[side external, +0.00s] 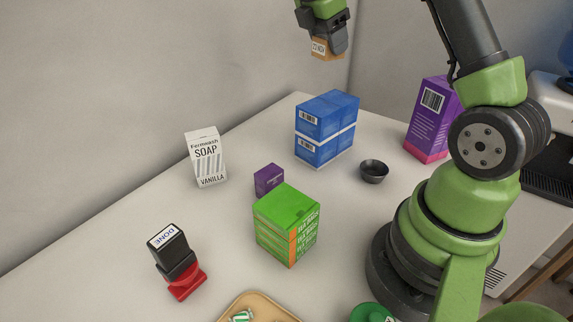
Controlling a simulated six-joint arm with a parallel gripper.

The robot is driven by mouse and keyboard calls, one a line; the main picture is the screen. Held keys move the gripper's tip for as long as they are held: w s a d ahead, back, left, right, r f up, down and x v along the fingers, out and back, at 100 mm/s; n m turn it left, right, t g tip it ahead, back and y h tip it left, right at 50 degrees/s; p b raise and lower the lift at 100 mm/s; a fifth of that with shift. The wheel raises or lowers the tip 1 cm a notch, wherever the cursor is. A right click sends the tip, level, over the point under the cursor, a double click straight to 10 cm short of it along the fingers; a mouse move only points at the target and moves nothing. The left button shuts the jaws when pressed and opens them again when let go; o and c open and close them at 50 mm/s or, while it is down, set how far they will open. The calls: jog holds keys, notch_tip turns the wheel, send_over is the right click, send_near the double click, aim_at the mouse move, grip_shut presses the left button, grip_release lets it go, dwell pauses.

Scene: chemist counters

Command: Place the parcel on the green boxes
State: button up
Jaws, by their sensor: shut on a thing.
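The parcel (321,50) is a small brown box with a white label. My gripper (338,44) is shut on it and holds it high in the air at the top of the side external view, above the far part of the counter. The green boxes (287,223) form a stack of tea bag boxes near the middle of the counter. Their green top (288,205) is bare. The parcel is well apart from them, higher and farther back in the picture. The gripper's far finger is partly hidden.
Blue boxes (326,130) are stacked behind the green ones, with a dark bowl (374,172) to their right. A small purple box (268,180) stands close behind the green stack. A white soap box (206,157), a stamp (176,262) and a wooden tray (256,301) stand around it. A tall purple box (430,122) is right.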

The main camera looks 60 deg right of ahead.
jog(key=a+m+g+y, duration=0.15)
jog(key=a+m, duration=0.45)
jog(key=a, duration=0.9)
jog(key=m+g+y, duration=0.1)
jog(key=m+y, duration=0.2)
jog(key=m, duration=0.4)
send_over(295, 209)
jog(key=w, duration=0.2)
notch_tip(295, 209, down, 3)
jog(key=f, duration=1.1)
jog(key=shift+s+f, duration=0.1)
jog(key=shift+s, duration=0.1)
jog(key=shift+f, duration=0.15)
jog(key=o, duration=0.9)
jog(key=shift+o, duration=0.2)
